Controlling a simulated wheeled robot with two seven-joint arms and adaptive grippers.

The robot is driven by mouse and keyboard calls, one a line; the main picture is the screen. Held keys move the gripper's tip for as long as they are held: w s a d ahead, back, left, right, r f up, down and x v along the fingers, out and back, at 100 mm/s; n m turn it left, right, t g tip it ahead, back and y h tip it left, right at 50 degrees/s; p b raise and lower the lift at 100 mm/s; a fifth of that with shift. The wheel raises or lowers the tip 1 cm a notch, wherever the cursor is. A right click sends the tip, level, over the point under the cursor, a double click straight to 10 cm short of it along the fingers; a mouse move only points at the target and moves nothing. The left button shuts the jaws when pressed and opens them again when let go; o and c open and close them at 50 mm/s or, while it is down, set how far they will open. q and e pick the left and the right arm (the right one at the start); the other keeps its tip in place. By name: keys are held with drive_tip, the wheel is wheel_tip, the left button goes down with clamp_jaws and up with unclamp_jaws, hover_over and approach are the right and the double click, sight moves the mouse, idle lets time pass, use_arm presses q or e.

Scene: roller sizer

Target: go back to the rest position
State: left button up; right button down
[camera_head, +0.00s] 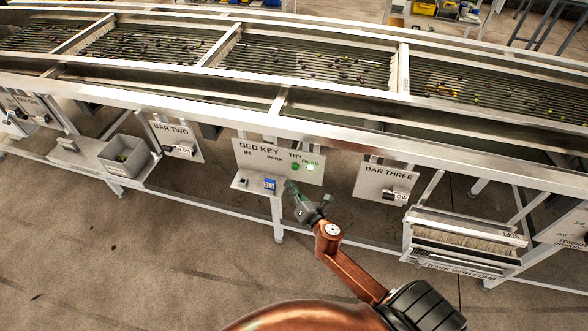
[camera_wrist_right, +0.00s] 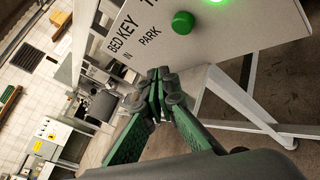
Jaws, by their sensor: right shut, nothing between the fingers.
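My right gripper (camera_head: 291,187) is in front of the bed key panel (camera_head: 250,158), just below its green button (camera_head: 295,166). In the right wrist view the green fingers (camera_wrist_right: 158,82) are closed together with nothing between them. The green button (camera_wrist_right: 183,22) stands on the panel beyond the fingertips, apart from them in the picture. A green lamp (camera_head: 311,168) beside the button, under the word DEAD, is lit. My left gripper is not in view.
A shelf under the panel holds a small blue item (camera_head: 269,185). A grey bin (camera_head: 124,153) stands to the left. The bar three panel (camera_head: 383,184) and a brush rack (camera_head: 465,240) are to the right. The roller bed runs behind. The floor in front is clear.

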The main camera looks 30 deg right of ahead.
idle(0.7)
drive_tip(key=s+d+f+m+g, duration=0.2)
drive_tip(key=s+f+m, duration=0.1)
drive_tip(key=f, duration=0.7)
drive_tip(key=s+d+f+m+g, duration=0.1)
drive_tip(key=s+f+m+g, duration=0.2)
drive_tip(key=f, duration=0.7)
drive_tip(key=s+f+m+g, duration=0.2)
drive_tip(key=s+f+m, duration=0.2)
drive_tip(key=s+f, duration=0.45)
drive_tip(key=s+f+m+g, duration=0.2)
drive_tip(key=s+f+m, duration=0.3)
drive_tip(key=f, duration=0.6)
drive_tip(key=s+a+f+m+g, duration=0.2)
drive_tip(key=s+f, duration=0.4)
drive_tip(key=s, duration=0.7)
drive_tip(key=s+a+f+m+g, duration=0.2)
drive_tip(key=s+f+m, duration=0.3)
drive_tip(key=s, duration=0.8)
drive_tip(key=s+a+f+m+g+y, duration=0.1)
drive_tip(key=s+f, duration=0.5)
drive_tip(key=s, duration=0.7)
drive_tip(key=a+m+g, duration=0.1)
drive_tip(key=m+g, duration=0.1)
drive_tip(key=m, duration=0.1)
drive_tip(key=shift+s+f, duration=0.15)
drive_tip(key=shift+f, duration=0.2)
